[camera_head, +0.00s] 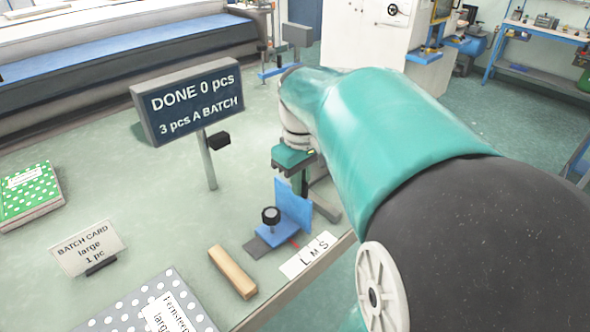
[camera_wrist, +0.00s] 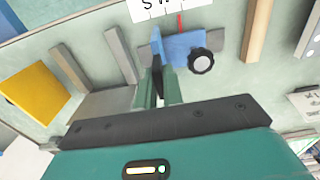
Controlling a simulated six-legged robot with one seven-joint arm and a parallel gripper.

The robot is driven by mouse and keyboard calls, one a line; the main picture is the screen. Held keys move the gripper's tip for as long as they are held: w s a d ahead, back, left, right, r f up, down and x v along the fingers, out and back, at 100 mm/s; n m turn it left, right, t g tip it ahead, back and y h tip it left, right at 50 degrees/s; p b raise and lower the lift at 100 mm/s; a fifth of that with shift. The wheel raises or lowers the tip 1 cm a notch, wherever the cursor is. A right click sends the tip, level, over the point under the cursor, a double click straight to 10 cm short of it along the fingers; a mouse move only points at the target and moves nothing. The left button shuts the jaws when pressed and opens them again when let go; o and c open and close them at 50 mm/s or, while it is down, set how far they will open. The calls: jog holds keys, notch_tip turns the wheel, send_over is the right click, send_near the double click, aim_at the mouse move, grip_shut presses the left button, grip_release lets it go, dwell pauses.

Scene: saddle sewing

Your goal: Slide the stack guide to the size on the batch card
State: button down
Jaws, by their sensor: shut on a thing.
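The blue stack guide (camera_head: 292,208) with its black knob (camera_head: 270,215) sits on a short grey rail near the table's front edge. The white size label (camera_head: 308,257) beside it reads L, M, S. The guide's red pointer (camera_wrist: 180,23) appears lined up with the L end; the letter L itself is outside the wrist view. The batch card (camera_head: 88,248) at the left reads "large, 1 pc". My gripper (camera_wrist: 158,90) is shut on the upright blue plate of the guide; in the head view my arm partly hides it.
A wooden bar (camera_head: 232,272) lies left of the label. A sign (camera_head: 188,101) reads "DONE 0 pcs, 3 pcs A BATCH". Green dotted (camera_head: 30,197) and grey dotted (camera_head: 150,305) stacks lie on the table.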

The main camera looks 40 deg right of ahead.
jog(key=shift+a, duration=0.5)
jog(key=c, duration=1.5)
grip_release()
jog(key=shift+d, duration=0.1)
jog(key=shift+r, duration=0.1)
notch_tip(320, 180, up, 14)
jog(key=shift+f, duration=0.15)
